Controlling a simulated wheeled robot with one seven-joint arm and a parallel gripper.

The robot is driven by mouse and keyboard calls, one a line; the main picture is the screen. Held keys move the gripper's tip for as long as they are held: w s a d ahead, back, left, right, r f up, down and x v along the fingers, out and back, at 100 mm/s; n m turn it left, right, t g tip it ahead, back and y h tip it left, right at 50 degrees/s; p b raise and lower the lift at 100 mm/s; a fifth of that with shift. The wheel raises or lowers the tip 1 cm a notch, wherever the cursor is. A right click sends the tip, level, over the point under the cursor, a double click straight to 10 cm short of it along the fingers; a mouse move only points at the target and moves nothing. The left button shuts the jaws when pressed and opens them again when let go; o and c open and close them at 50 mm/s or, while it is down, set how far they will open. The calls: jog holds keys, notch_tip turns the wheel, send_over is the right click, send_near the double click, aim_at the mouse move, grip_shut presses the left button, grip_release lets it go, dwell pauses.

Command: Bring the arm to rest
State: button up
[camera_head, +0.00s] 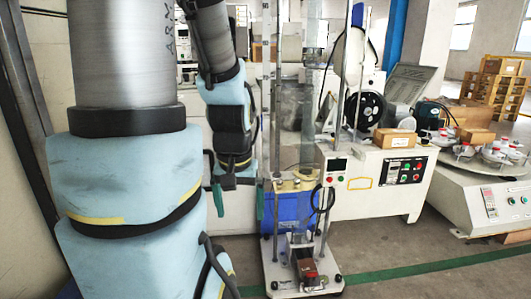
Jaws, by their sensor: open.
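My arm shows large in the left half of the head view, with grey tubes, black rings and light blue padded covers. Its far part hangs down from the top of the picture to my gripper (238,198). The gripper points downward and is open, with a green finger on each side and nothing seen between them. It is in front of a pale cabinet side, just left of the tall test stand (282,262). Whether it touches the stand cannot be told.
A round table (480,180) with several cups is at right. Floor at front right is clear.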

notch_tip(320, 180, up, 37)
jog(key=p, duration=3.4)
jog(key=shift+p, duration=0.4)
